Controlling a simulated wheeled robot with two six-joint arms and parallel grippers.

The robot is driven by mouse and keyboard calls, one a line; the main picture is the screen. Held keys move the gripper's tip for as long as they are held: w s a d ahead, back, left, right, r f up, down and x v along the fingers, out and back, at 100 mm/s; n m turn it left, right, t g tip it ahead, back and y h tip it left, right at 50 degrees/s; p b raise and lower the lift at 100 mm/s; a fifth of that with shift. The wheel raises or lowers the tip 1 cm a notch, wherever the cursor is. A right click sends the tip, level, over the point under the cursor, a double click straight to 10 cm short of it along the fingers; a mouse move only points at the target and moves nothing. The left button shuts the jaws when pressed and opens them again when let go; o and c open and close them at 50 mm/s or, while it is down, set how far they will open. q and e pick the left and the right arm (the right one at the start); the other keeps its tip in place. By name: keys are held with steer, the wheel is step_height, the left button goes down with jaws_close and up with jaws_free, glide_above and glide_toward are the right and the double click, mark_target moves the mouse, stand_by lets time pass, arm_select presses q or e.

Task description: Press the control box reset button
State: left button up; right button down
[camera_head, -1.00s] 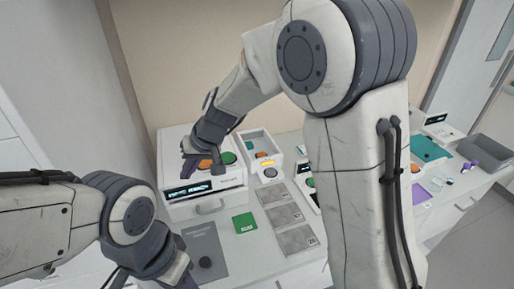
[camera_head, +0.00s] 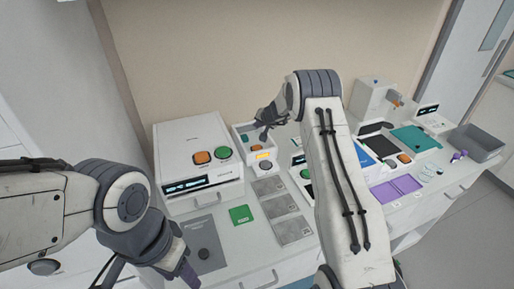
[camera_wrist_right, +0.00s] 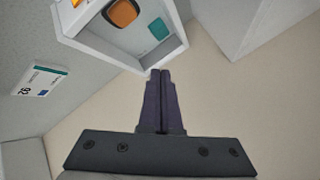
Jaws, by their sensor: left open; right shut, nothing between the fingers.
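A large white box (camera_head: 190,140) at the left of the bench carries an orange button (camera_head: 202,158), a green button (camera_head: 223,152) and a lit display (camera_head: 186,185). Beside it stands a smaller open white box (camera_head: 241,131) with an orange button (camera_head: 256,147) and an amber display. My right gripper (camera_head: 266,132) is above this smaller box. In the right wrist view its fingers (camera_wrist_right: 159,74) are shut and empty by the box rim (camera_wrist_right: 150,65); an orange button (camera_wrist_right: 122,13) and teal square lie inside. My left gripper (camera_head: 188,274) is low at the left, its fingertips partly visible.
Grey plates (camera_head: 280,206) and a green card (camera_head: 241,215) lie on the bench front. Purple (camera_head: 396,188) and teal (camera_head: 414,138) mats and a grey bin (camera_head: 474,143) are at the right. My right arm hides part of the middle.

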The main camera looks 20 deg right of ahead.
steer(key=b, duration=0.6)
glide_above(255, 146)
steer(key=s, duration=0.2)
steer(key=f, duration=0.8)
steer(key=shift+s+d, duration=0.15)
steer(key=shift+d, duration=0.1)
steer(key=shift+f+b, duration=0.4)
steer(key=shift+b, duration=0.1)
stand_by(0.7)
steer(key=shift+f+b, duration=0.4)
steer(key=shift+b, duration=0.35)
steer(key=shift+f+b, duration=0.55)
steer(key=shift+b, duration=0.2)
stand_by(0.5)
steer(key=shift+r, duration=0.15)
steer(key=shift+r+p, duration=0.55)
steer(key=shift+r, duration=0.25)
